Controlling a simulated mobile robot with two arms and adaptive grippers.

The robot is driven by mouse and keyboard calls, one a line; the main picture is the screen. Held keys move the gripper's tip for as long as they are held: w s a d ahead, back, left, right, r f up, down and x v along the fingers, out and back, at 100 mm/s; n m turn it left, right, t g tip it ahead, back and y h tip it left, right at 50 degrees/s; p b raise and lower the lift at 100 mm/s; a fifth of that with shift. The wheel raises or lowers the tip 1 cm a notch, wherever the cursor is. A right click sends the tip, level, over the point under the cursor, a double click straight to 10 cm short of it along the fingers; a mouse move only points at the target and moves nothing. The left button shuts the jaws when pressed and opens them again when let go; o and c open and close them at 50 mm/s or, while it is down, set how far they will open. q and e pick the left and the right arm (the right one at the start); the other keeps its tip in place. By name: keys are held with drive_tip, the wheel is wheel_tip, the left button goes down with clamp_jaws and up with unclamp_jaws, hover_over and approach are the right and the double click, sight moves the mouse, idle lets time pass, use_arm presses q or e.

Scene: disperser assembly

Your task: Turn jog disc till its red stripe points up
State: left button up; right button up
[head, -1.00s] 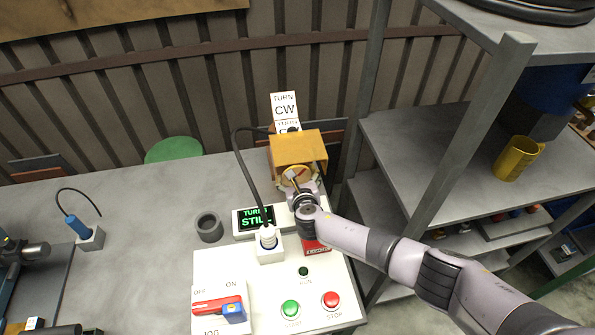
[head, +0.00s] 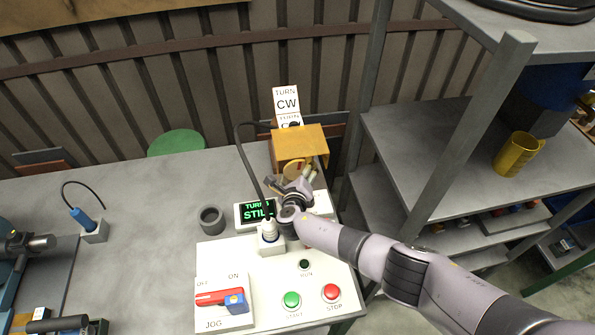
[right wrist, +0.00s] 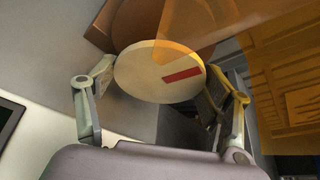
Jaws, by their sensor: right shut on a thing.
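The jog disc (right wrist: 160,72) is a pale round disc with a short red stripe (right wrist: 182,74). In the right wrist view the stripe lies right of the disc's middle, nearly level, its right end slightly higher. My right gripper (right wrist: 163,92) has one finger at each side of the disc and is shut on it. In the head view the right gripper (head: 291,184) is at the front of the yellow-orange housing (head: 299,143); the disc (head: 293,170) is partly hidden there and its stripe cannot be made out. My left gripper is not in view.
A sign (head: 287,102) reads "TURN CW". A cabled plug (head: 269,232) stands close to my right gripper. The panel has a red jog switch (head: 213,298), a green button (head: 292,300) and a red button (head: 331,293). A shelf post (head: 452,140) stands right.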

drive_tip(key=o, duration=0.9)
drive_tip(key=shift+c, duration=0.2)
